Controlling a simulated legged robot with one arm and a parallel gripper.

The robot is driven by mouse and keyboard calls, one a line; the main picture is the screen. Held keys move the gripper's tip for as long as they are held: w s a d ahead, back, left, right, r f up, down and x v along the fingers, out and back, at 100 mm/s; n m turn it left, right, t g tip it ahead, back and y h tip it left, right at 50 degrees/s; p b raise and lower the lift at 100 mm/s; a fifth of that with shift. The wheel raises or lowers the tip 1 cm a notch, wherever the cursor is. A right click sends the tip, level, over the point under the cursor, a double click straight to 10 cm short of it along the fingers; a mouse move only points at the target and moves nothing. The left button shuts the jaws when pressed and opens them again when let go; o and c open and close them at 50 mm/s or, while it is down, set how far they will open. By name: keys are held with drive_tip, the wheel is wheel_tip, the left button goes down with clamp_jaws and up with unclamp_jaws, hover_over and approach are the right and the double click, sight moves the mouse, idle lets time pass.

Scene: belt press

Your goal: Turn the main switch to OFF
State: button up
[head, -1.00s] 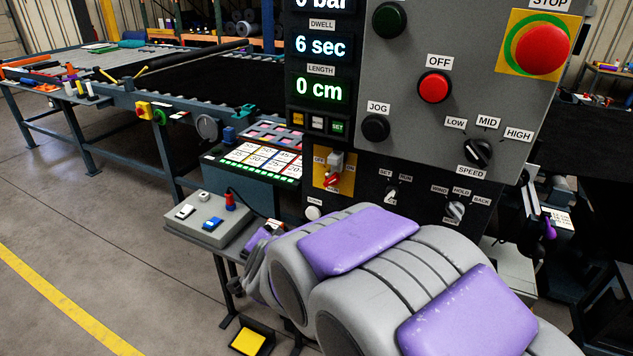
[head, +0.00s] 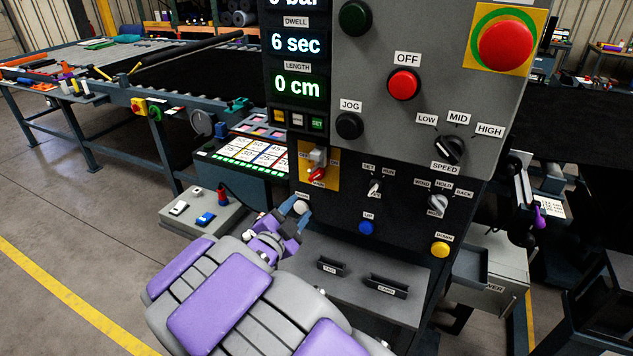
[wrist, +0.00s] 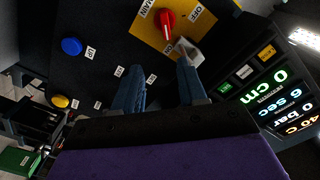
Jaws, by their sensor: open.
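The main switch is a red handle (head: 317,175) on a yellow plate (head: 332,178) on the lower left of the dark control panel. In the wrist view the red handle (wrist: 168,24) shows close up, beside a grey-white block (wrist: 187,50), with MAIN and OFF labels on the yellow plate (wrist: 150,33). The exact setting of the handle is hard to tell. My gripper (head: 292,212) is just below and left of the switch in the head view. In the wrist view its blue fingers (wrist: 158,85) are apart and empty, short of the handle.
A pale round knob (head: 301,207) is close to my gripper. Small selector switches (head: 375,187), a blue button (head: 366,228) and a yellow button (head: 439,250) lie to the right. A grey box (head: 190,225) with small switches stands left. A red stop button (head: 505,46) is upper right.

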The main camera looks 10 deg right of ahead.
approach(314, 178)
drive_tip(key=x, duration=0.2)
drive_tip(key=d+b+x, duration=0.1)
drive_tip(key=x, duration=0.2)
drive_tip(key=s+x, duration=0.1)
drive_tip(key=x, duration=0.1)
drive_tip(key=shift+w+d+b, duration=0.3)
drive_tip(key=shift+d+b, duration=0.05)
drive_tip(key=shift+d, duration=0.1)
drive_tip(key=shift+w+a+r, duration=0.1)
drive_tip(key=shift+w+a, duration=0.1)
drive_tip(key=shift+w, duration=0.35)
drive_tip(key=shift+w+a, duration=0.15)
drive_tip(key=shift+a, duration=0.85)
drive_tip(key=shift+d, duration=1.3)
drive_tip(key=c, duration=0.4)
drive_tip(key=shift+a, duration=0.15)
drive_tip(key=shift+c, duration=1.3)
drive_tip(key=shift+a, duration=0.5)
clamp_jaws()
